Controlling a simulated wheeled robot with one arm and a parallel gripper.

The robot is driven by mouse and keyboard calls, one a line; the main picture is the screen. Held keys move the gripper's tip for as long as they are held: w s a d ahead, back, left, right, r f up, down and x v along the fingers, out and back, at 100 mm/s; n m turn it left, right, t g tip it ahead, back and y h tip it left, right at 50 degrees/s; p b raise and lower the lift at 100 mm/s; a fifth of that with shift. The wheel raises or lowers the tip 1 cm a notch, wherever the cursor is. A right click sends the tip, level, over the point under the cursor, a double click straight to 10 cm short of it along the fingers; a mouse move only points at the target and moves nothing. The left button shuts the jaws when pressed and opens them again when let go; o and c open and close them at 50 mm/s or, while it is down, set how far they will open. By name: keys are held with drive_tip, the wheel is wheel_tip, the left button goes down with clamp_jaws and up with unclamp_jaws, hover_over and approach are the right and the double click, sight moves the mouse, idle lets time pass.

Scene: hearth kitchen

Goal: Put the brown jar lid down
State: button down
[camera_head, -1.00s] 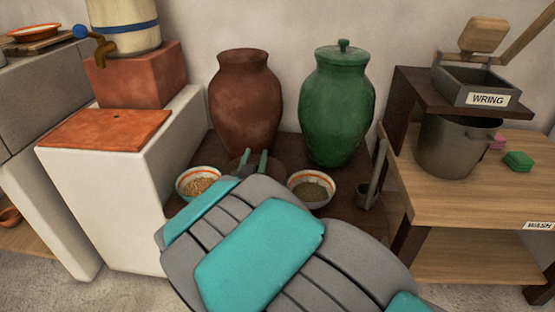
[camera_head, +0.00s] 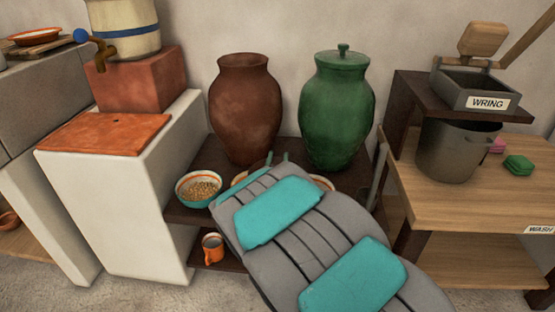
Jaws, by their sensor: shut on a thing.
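The brown jar (camera_head: 245,110) stands upright at the back of the dark low shelf, its mouth uncovered. I cannot tell whether the lid touches the shelf.
A green lidded jar (camera_head: 337,110) stands to the right. A bowl of grain (camera_head: 199,188) sits at the shelf's left front; another bowl (camera_head: 321,182) is mostly hidden. An orange mug (camera_head: 212,247) stands below. A wooden table (camera_head: 475,205) is at the right.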

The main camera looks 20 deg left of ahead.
drive_tip(key=shift+r, duration=0.1)
drive_tip(key=shift+f, duration=0.4)
drive_tip(key=shift+f+b, duration=0.25)
drive_tip(key=shift+b, duration=0.1)
drive_tip(key=shift+c, duration=2.3)
unclamp_jaws()
drive_tip(key=shift+r, duration=0.1)
